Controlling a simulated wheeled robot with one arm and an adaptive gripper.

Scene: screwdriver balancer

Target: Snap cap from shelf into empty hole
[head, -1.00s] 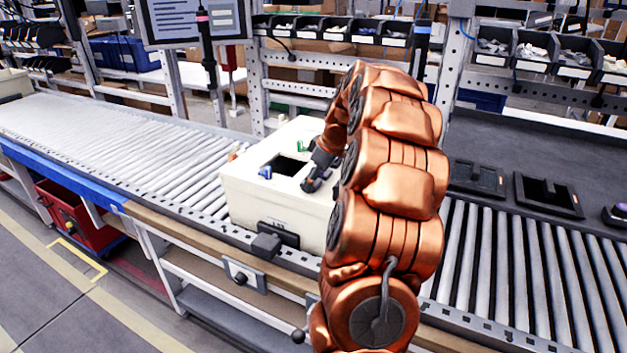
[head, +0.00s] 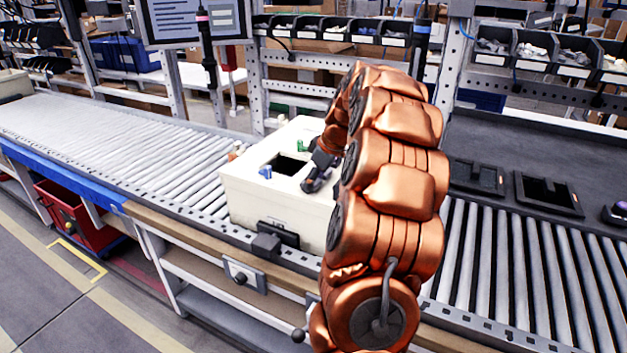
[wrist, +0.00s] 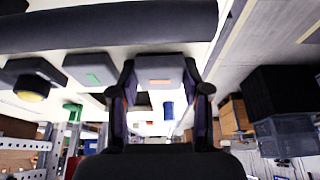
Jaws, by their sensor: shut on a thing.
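My gripper (head: 314,182) is low over the right part of the top of a white box (head: 262,205), seen in the head view. In the wrist view my gripper (wrist: 160,76) has its two fingers closed against the sides of a dark block with a grey face and a small orange mark, which appears to be the cap (wrist: 160,62). A dark square opening (head: 288,165) shows in the box top, left of my gripper. A green peg (head: 301,146) and a blue peg (head: 266,172) stand beside it. Whether the cap touches the box is hidden.
The box sits on a roller conveyor (head: 110,130). Black trays (head: 548,194) lie on the right bench. Bins (head: 340,32) line a rack behind. A yellow button (wrist: 32,88) and a green-marked block (wrist: 93,72) show left of my fingers in the wrist view.

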